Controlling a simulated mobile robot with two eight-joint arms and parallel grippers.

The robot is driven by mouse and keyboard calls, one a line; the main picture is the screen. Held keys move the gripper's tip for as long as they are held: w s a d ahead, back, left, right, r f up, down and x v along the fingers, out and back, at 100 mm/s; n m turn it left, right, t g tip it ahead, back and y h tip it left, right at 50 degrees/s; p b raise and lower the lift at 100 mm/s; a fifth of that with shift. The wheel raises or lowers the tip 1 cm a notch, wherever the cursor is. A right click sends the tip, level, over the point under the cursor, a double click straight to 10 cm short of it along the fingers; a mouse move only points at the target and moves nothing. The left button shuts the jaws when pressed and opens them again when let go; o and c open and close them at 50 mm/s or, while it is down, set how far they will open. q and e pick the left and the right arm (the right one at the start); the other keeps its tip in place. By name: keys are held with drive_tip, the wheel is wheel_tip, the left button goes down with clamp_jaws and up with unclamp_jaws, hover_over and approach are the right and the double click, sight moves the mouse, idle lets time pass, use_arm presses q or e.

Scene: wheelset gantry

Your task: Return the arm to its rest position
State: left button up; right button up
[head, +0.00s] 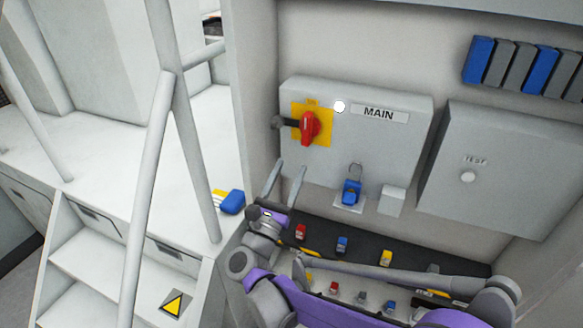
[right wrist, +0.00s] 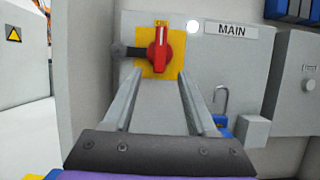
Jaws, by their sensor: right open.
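My right gripper (head: 288,167) is open and empty. Its arm comes in from the lower right of the head view, with purple and grey links. The fingers point up toward the grey MAIN box (head: 385,135), below its red rotary switch (head: 309,127) on a yellow plate. In the right wrist view the two fingers (right wrist: 160,75) stand apart with nothing between them, and the red switch (right wrist: 160,50) shows just beyond the tips. The red handle stands upright. A blue padlock (head: 351,191) with a grey shackle is on the lower part of the MAIN box. My left gripper is not in view.
A TEST box (head: 500,165) with a round button is at the right. Below lies a dark strip (head: 365,240) with several coloured padlocks or tags, partly behind my arm. A blue and yellow object (head: 230,202) rests on the white ledge at left, near railings (head: 150,190) and steps.

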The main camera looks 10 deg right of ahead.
idle(0.3)
drive_tip(key=s+a+f+n+g+y, duration=0.1)
drive_tip(key=s+f+n+g+y, duration=0.15)
drive_tip(key=n+y, duration=0.9)
drive_tip(key=s+a+f+n+g+y, duration=0.1)
drive_tip(key=s+a+f+n+y, duration=0.25)
drive_tip(key=n, duration=1.55)
drive_tip(key=s+d+f+n+g+h, duration=0.1)
drive_tip(key=s+d+f+n+g, duration=0.4)
drive_tip(key=s+f, duration=0.3)
drive_tip(key=s+d+f+n+g+h, duration=0.1)
drive_tip(key=s+d+f+n+g, duration=0.4)
drive_tip(key=s, duration=0.8)
wheel_tip(320, 180, down, 4)
drive_tip(key=shift+s+d+r+n, duration=0.2)
drive_tip(key=shift+d+n, duration=0.4)
drive_tip(key=shift+n, duration=0.65)
